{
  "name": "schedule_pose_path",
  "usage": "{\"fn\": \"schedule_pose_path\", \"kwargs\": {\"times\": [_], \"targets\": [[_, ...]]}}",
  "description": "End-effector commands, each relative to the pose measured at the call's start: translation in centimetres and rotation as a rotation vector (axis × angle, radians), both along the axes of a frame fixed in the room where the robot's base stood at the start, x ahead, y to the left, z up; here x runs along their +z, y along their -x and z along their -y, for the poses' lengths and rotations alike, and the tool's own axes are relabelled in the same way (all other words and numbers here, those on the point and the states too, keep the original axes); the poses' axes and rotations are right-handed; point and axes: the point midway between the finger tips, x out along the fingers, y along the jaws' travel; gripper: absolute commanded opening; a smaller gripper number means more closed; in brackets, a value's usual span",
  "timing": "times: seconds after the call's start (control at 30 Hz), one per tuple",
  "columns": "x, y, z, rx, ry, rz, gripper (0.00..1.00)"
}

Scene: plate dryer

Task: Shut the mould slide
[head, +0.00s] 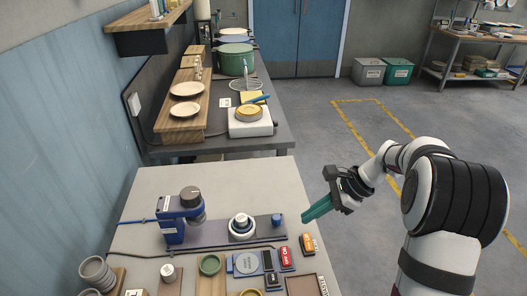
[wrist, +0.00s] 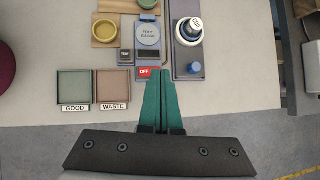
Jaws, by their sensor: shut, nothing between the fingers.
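The mould slide is a dark grey rail (head: 222,232) along the bench, with a blue press head (head: 180,218) over its left end. A round white and dark mould (head: 242,227) sits on the rail, apart from the press, towards the right. A small blue knob (head: 276,220) stands at the rail's right end. In the wrist view the mould (wrist: 187,32) and the knob (wrist: 195,67) show at upper right. My gripper (head: 305,219) is shut and empty, with teal fingers, right of the knob. Its fingertips (wrist: 160,72) also show in the wrist view.
A red OFF switch (head: 286,258) and an orange switch (head: 308,244) stand at the bench's right edge. GOOD (wrist: 73,87) and WASTE (wrist: 113,87) trays are nearby. Open floor lies right.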

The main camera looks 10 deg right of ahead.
Motion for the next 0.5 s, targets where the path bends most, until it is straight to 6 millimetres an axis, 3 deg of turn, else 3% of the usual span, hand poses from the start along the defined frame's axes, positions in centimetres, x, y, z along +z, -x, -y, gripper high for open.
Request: {"fn": "schedule_pose_path", "kwargs": {"times": [0.03, 0.1, 0.2, 0.33, 0.5], "targets": [[-2.3, -1.8, 2.5, -0.102, -0.052, -0.027, 0.00], [-4.8, -3.6, 5.2, -0.223, -0.115, -0.050, 0.00], [-7.1, -4.8, 7.5, -0.323, -0.168, -0.066, 0.00], [-8.2, -5.4, 7.8, -0.353, -0.186, -0.072, 0.00], [-10.5, -6.3, 5.6, -0.346, -0.184, -0.074, 0.00]]}}
